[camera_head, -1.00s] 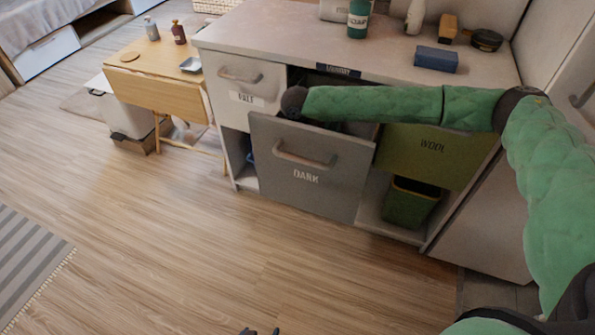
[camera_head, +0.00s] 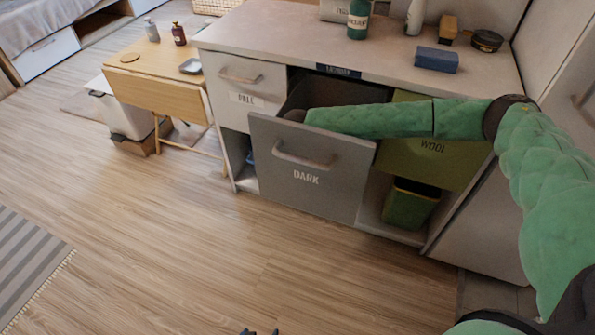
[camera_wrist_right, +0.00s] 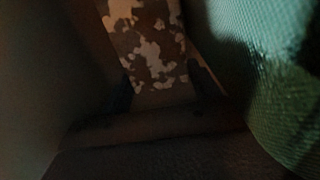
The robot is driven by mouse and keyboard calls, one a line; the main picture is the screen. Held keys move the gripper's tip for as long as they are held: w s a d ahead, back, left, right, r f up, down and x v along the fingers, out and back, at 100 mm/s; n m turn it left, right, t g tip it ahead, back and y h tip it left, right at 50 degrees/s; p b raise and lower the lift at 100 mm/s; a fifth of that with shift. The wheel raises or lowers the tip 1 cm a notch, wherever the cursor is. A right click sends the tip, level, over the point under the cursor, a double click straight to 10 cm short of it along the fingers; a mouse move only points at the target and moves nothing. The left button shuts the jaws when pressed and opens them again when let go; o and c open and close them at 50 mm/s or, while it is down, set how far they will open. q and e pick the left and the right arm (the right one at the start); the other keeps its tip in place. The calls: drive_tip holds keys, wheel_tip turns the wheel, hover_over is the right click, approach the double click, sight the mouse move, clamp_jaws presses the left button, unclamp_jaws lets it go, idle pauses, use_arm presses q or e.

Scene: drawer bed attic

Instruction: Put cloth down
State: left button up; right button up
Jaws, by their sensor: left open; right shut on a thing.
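A cloth (camera_wrist_right: 148,45) with a brown and cream blotched pattern shows in the right wrist view, between the dark fingers of my right gripper (camera_wrist_right: 162,88), which is shut on it. The surroundings there are dark. In the head view my right arm reaches into the open grey drawer marked DARK (camera_head: 315,190). The right gripper and the cloth are hidden behind its front there. My left gripper (camera_head: 260,332) shows only its fingertips at the bottom edge; it is open and empty over the floor.
A white drawer (camera_head: 245,82) is left of the dark one, and a green WOOL drawer (camera_head: 430,155) is right of it. A green bin (camera_head: 410,205) stands below. Bottles and a blue box (camera_head: 436,60) stand on the counter (camera_head: 290,40). The wooden floor in front is clear.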

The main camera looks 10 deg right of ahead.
drive_tip(key=o, duration=1)
drive_tip(key=shift+c, duration=0.2)
wheel_tip(320, 180, up, 12)
drive_tip(key=shift+p, duration=0.35)
